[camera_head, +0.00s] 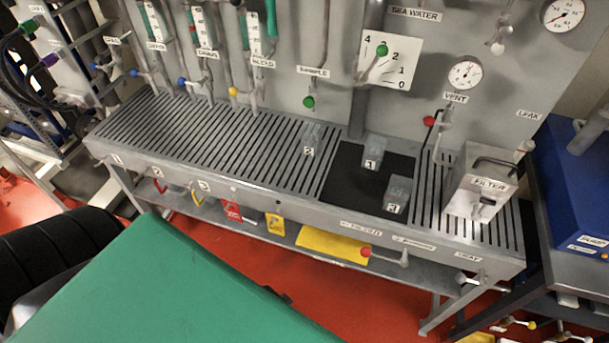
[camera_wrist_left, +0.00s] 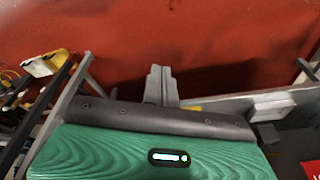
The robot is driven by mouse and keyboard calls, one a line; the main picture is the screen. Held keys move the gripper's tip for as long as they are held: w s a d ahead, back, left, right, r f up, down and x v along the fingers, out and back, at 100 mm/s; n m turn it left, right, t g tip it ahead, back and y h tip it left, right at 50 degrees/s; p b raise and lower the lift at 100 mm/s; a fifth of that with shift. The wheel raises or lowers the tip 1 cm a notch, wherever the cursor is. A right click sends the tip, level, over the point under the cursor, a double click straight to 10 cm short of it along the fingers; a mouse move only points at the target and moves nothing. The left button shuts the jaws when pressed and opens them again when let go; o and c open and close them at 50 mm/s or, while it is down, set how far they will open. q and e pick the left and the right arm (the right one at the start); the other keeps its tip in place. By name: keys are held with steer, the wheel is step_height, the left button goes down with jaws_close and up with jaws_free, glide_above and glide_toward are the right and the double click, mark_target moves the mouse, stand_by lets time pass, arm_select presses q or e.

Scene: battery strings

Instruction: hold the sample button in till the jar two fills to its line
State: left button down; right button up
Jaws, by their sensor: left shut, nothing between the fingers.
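In the head view, a tap with a green knob (camera_head: 308,102) hangs under the SAMPLE label (camera_head: 313,70) on the grey back panel. I cannot tell which part is the sample button. Jar two (camera_head: 312,135), a small clear block-like jar marked 2, stands on the slatted bench below that tap. Its fill level and line are too small to read. Jars one (camera_head: 374,150) and three (camera_head: 397,192) stand on the black mat to its right. My left gripper (camera_wrist_left: 160,72) shows only in the left wrist view, shut and empty above the red floor. My right gripper is out of view.
The slatted bench (camera_head: 170,125) is clear on its left. A FILTER box (camera_head: 480,185) stands on its right end, near the red VENT knob (camera_head: 429,121). Several valves hang on the panel. A blue machine (camera_head: 575,190) stands at the far right. Tags hang below the front edge.

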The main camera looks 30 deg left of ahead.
arm_select(q)
steer(key=w+a+r+m+t+y+p, duration=0.1)
steer(key=w+a+r+m+t+p, duration=0.15)
steer(key=r, duration=0.95)
steer(key=w+a+r+m+t+y+p, duration=0.1)
steer(key=w+a+r+m, duration=0.15)
steer(key=r, duration=1.05)
steer(key=w+a+r+m+t+y, duration=0.1)
steer(key=w+a+r+m+t, duration=0.2)
steer(key=m, duration=1)
steer(key=w+a+r+m+t+y, duration=0.1)
steer(key=w+a+r+m+t, duration=0.3)
steer(key=w+r+m+t, duration=0.4)
steer(key=shift+w+a+r+m, duration=0.25)
steer(key=shift+w+r+m, duration=2.55)
steer(key=shift+w, duration=0.75)
steer(key=shift+r+t, duration=0.2)
steer(key=shift+t, duration=0.05)
